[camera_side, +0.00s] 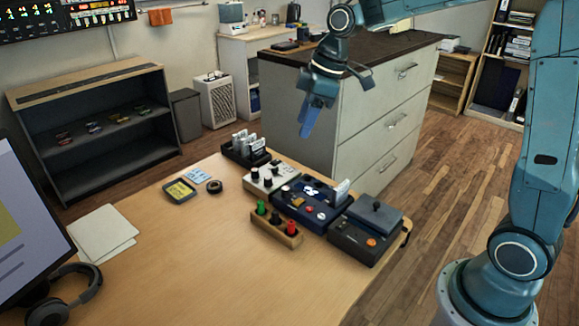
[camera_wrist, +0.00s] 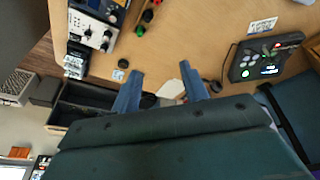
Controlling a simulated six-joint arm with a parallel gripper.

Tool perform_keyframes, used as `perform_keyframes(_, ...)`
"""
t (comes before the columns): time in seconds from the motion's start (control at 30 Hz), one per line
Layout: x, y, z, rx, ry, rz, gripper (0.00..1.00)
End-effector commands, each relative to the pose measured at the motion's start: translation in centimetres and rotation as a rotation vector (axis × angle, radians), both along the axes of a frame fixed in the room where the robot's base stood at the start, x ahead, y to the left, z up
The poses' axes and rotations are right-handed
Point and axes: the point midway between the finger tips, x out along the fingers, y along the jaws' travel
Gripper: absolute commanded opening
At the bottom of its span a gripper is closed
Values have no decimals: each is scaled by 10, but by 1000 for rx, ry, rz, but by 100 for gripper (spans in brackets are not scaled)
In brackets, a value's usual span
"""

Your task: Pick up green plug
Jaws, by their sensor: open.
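The green plug (camera_side: 262,207) stands upright at the left end of a small wooden holder (camera_side: 288,239) on the table. A black plug (camera_side: 275,217) and a red plug (camera_side: 292,228) stand in the same holder. In the wrist view the green plug (camera_wrist: 140,31) shows near the top, left of centre. My gripper (camera_side: 308,118) is in the air above and beyond the table's far side, well away from the plug. In the wrist view its two fingers (camera_wrist: 161,77) are apart with nothing held between them.
A yellow-edged gadget (camera_side: 180,190) and a black roll (camera_side: 214,187) lie to the left. The table (camera_side: 200,270) is clear in front of the holder.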

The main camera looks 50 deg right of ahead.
Motion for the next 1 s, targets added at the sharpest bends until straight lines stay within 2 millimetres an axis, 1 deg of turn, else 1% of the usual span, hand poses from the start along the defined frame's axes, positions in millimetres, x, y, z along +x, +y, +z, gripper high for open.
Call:
perform_keyframes(0.03,11,-3,-9,2,8,26,44)
perform_keyframes(0.2,43,-9,-36,12,18,134,44)
perform_keyframes(0.27,54,-12,-47,16,19,171,44)
perform_keyframes(0.47,85,-22,-86,35,21,295,44)
perform_keyframes(0.6,104,-28,-118,53,19,383,44)
perform_keyframes(0.8,122,-37,-157,77,10,483,44)
perform_keyframes(0.9,127,-38,-170,84,5,517,44)
perform_keyframes(1.0,129,-40,-177,88,2,534,44)
